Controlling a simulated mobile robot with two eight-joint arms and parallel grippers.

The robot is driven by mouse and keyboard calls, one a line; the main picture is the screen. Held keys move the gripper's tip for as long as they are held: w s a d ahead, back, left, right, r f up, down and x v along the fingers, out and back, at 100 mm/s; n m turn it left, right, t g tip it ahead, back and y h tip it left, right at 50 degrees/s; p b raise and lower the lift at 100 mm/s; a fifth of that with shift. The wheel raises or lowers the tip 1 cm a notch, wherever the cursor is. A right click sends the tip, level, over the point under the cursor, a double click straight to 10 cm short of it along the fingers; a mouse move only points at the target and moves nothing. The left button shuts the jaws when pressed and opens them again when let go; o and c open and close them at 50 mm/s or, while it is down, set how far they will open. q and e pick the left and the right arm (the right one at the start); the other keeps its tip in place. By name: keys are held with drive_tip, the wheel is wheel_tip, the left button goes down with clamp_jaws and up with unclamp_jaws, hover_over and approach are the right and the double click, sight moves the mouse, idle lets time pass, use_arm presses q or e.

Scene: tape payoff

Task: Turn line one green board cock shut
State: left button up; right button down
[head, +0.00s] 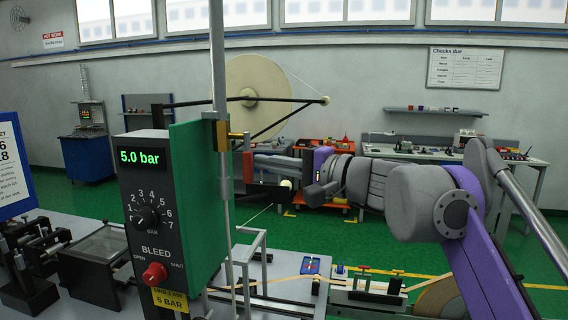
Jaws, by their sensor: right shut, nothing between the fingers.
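A green board (203,210) stands at the left, behind a dark gauge box. A brass fitting (222,136) sits on a thin upright pipe at the board's right edge, with a short yellow handle (236,135) pointing right; I cannot tell if this is the line one cock or how it is set. My right gripper (248,165) comes in from the right, shut and empty, just right of the board and a little below the handle. Whether it touches anything is unclear. My left gripper is out of view.
The gauge box (148,180) reads 5.0 bar and has a black dial and a red bleed knob (155,274). A large pale reel (262,90) stands behind. Green floor is open beyond.

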drive_tip(key=shift+s+a, duration=0.15)
drive_tip(key=shift+s, duration=0.45)
drive_tip(key=shift+s+a, duration=0.15)
drive_tip(key=shift+s, duration=0.4)
drive_tip(key=shift+s, duration=0.15)
drive_tip(key=shift+m, duration=0.3)
